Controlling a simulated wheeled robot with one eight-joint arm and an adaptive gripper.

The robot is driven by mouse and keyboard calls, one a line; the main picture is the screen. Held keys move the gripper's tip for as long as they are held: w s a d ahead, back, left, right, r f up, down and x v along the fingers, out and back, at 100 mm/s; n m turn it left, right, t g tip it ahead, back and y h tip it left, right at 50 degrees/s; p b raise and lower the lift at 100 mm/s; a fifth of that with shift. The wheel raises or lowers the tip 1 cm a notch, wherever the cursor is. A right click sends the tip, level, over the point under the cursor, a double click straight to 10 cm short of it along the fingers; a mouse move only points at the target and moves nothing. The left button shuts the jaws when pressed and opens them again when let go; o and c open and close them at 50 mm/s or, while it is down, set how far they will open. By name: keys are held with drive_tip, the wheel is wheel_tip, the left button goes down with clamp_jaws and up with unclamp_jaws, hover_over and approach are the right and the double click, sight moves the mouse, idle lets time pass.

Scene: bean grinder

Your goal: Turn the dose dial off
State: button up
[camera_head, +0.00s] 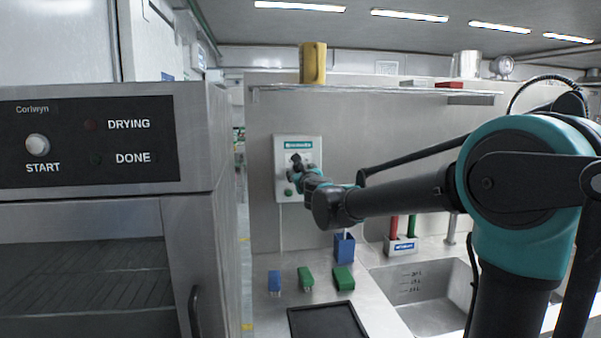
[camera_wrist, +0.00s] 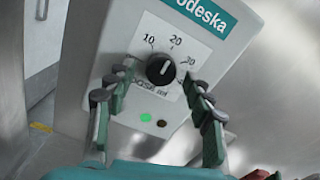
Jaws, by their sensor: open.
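The white control box (camera_head: 284,147) hangs on the wall in the head view, with a teal label strip on top. The wrist view shows its black round dose dial (camera_wrist: 158,72), with 10, 20 and 30 printed around it. The dial's white mark points up, roughly toward 20. Below the dial are a lit green lamp (camera_wrist: 146,117) and a dark lamp (camera_wrist: 162,123). My gripper (camera_wrist: 158,84) is open, one finger to each side of the dial and apart from it. In the head view my gripper (camera_head: 300,165) covers part of the box.
A steel dryer (camera_head: 205,140) stands at the left. Below the box, the counter holds blue and green blocks (camera_head: 305,279), a blue holder (camera_head: 344,247) and a black tray (camera_head: 327,320). A sink (camera_head: 432,290) is at the right.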

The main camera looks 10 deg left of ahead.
drive_tip(key=shift+w, duration=0.2)
drive_tip(key=c, duration=1.2)
drive_tip(key=shift+o, duration=0.2)
drive_tip(key=shift+n, duration=0.4)
drive_tip(key=n, duration=1.8)
drive_tip(key=shift+r+n, duration=0.25)
drive_tip(key=shift+n, duration=0.45)
